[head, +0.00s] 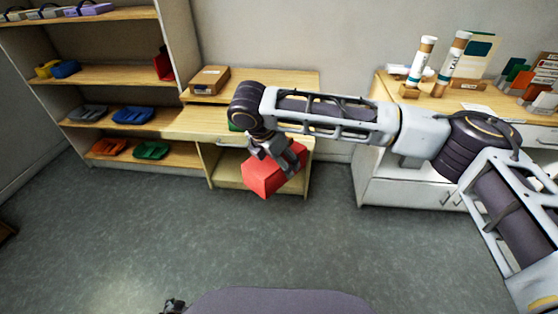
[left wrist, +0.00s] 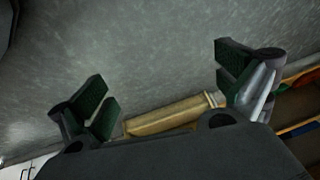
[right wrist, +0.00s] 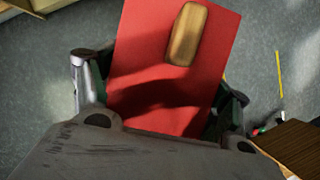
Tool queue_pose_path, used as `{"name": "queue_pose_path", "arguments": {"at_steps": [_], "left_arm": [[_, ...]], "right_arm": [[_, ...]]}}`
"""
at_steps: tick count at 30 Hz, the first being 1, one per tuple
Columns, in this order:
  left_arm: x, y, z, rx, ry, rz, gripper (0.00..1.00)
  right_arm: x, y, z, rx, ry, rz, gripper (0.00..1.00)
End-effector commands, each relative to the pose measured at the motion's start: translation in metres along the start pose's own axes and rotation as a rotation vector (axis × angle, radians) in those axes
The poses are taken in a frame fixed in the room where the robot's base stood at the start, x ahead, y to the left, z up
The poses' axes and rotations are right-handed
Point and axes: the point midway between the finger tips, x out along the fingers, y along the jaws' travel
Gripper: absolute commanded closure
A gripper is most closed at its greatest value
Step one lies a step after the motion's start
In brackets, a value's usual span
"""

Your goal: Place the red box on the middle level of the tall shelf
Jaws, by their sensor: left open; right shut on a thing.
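My right gripper (head: 286,152) is shut on the red box (head: 262,180) and holds it tilted in the air, in front of the low wooden cabinet. In the right wrist view the red box (right wrist: 165,70) fills the space between the fingers, with a tan block-like patch on its face. The tall shelf (head: 183,50) stands at the left, away from the box. Its boards hold yellow, blue and red items, then grey and blue trays, then orange and green trays lowest. My left gripper (left wrist: 160,95) is open and empty in the left wrist view.
A cardboard box (head: 210,80) sits on the low wooden cabinet (head: 290,82) beside the shelf. A white cabinet (head: 400,190) at the right carries two white tubes and small cards. Open grey floor (head: 120,230) lies in front.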

Motion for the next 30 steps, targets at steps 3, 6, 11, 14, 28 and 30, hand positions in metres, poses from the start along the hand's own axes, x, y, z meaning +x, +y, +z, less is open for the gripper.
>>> {"name": "queue_pose_path", "arguments": {"at_steps": [3, 6, 11, 14, 28, 30], "left_arm": [[0.001, 0.016, 0.039, 0.017, -0.063, 0.008, 0.0], [0.0, 0.029, 0.07, 0.034, -0.114, 0.015, 0.0], [-0.004, 0.052, 0.117, 0.059, -0.191, 0.033, 0.0], [-0.009, 0.067, 0.145, 0.077, -0.239, 0.046, 0.0], [-0.028, 0.11, 0.22, 0.131, -0.364, 0.094, 0.0], [-0.029, 0.11, 0.221, 0.132, -0.366, 0.094, 0.0]], "right_arm": [[0.0, 0.0, 0.0, 0.0, 0.0, 0.0, 0.53], [0.0, 0.0, 0.0, 0.0, 0.0, 0.0, 0.53], [0.0, 0.0, 0.0, 0.0, 0.0, 0.0, 0.53], [0.0, 0.0, 0.0, 0.0, 0.0, 0.001, 0.53], [0.0, 0.0, 0.0, 0.0, 0.0, 0.001, 0.53], [0.0, 0.0, 0.0, 0.0, 0.0, 0.0, 0.53]]}}
